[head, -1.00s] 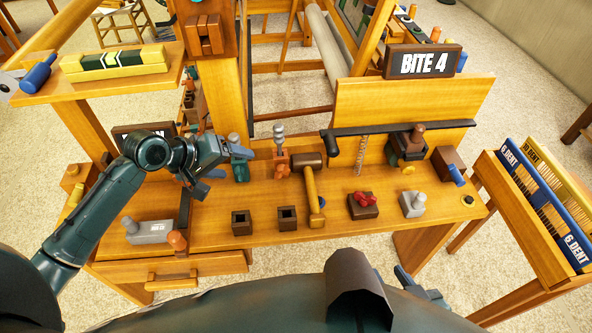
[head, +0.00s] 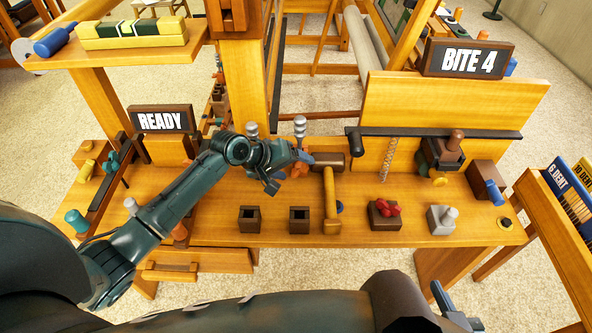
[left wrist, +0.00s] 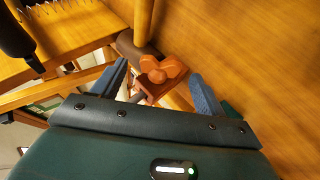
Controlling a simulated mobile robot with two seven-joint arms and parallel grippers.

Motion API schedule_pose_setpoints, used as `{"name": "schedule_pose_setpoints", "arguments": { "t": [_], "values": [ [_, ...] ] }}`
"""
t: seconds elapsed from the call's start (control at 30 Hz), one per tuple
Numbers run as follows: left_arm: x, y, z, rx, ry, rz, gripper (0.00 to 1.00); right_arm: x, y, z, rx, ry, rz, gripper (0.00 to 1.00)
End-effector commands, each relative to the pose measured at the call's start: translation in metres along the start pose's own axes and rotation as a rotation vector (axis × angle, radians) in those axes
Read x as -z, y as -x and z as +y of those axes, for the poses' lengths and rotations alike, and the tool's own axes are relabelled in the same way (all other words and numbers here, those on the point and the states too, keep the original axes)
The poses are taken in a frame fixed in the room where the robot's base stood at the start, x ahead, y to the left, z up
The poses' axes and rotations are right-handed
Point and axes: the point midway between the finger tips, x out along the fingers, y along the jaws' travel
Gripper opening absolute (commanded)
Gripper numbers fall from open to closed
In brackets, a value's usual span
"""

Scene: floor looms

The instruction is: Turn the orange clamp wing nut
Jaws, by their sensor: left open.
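The orange clamp wing nut (left wrist: 163,70) shows in the left wrist view as a lobed knob on an orange block, just beyond and between my fingertips. In the head view the orange clamp (head: 300,168) is mostly hidden behind my left gripper (head: 289,170), with a silver knobbed post (head: 300,127) above it. In the left wrist view my left gripper (left wrist: 158,84) is open, one blue finger on each side of the nut; I see no clear contact. My right gripper (head: 457,308) is at the bottom right, away from the bench, its jaws unclear.
A mallet (head: 331,200) lies just right of the clamp. Two dark square holders (head: 250,219) stand at the bench front, with a red-knobbed block (head: 384,214) and a grey block (head: 441,219) further right. A READY sign (head: 161,119) stands at the left.

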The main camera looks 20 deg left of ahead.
Motion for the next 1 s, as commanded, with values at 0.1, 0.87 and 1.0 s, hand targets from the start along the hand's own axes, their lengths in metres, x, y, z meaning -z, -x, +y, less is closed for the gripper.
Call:
{"name": "schedule_pose_setpoints", "arguments": {
  "t": [0.1,0.87,1.0],
  "values": [
    [0.000,-0.013,0.000,0.000,-0.001,0.001,0.73,-0.001,0.002,0.001,-0.002,0.003,0.008,0.36],
    [0.000,-0.018,0.000,0.001,-0.001,0.000,0.42,0.000,0.004,0.002,-0.002,0.009,0.011,0.36],
    [0.000,-0.018,0.000,0.001,-0.001,0.000,0.31,-0.002,0.003,0.002,-0.002,0.009,0.007,0.36]
  ]
}}
